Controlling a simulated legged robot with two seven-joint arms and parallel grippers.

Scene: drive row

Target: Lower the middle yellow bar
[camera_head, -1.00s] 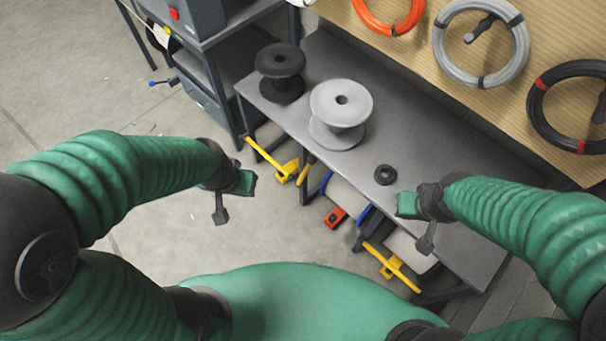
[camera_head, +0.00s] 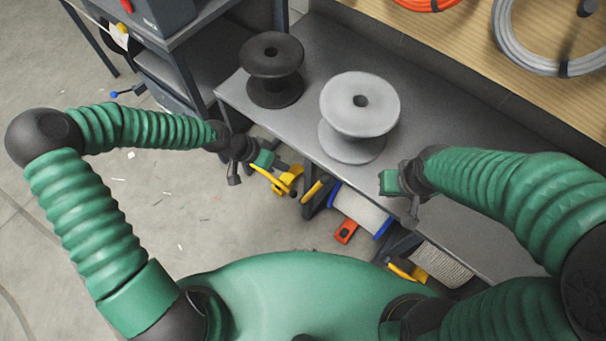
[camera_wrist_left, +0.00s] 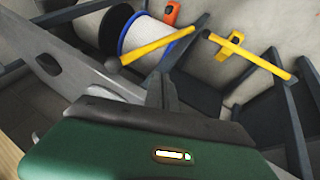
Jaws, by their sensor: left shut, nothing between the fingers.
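The middle yellow bar (camera_head: 313,190) shows as a short piece under the bench's front edge, the rest hidden by the bench. In the left wrist view it (camera_wrist_left: 157,47) is a slanted bar in front of a white spool with blue rims. My left gripper (camera_head: 277,164) is shut and empty, left of this bar and close to the left yellow bar (camera_head: 275,181); I cannot tell if it touches that bar. In the left wrist view its dark fingers (camera_wrist_left: 161,82) point toward the middle bar. My right gripper (camera_head: 388,182) is over the bench edge; its jaw state is unclear.
The grey bench (camera_head: 310,115) carries a black spool (camera_head: 271,85) and a light grey spool (camera_head: 358,105). Below are a white reel (camera_head: 358,208), an orange-red item (camera_head: 345,231) and a right yellow bar (camera_head: 402,272). Open floor (camera_head: 150,220) lies left.

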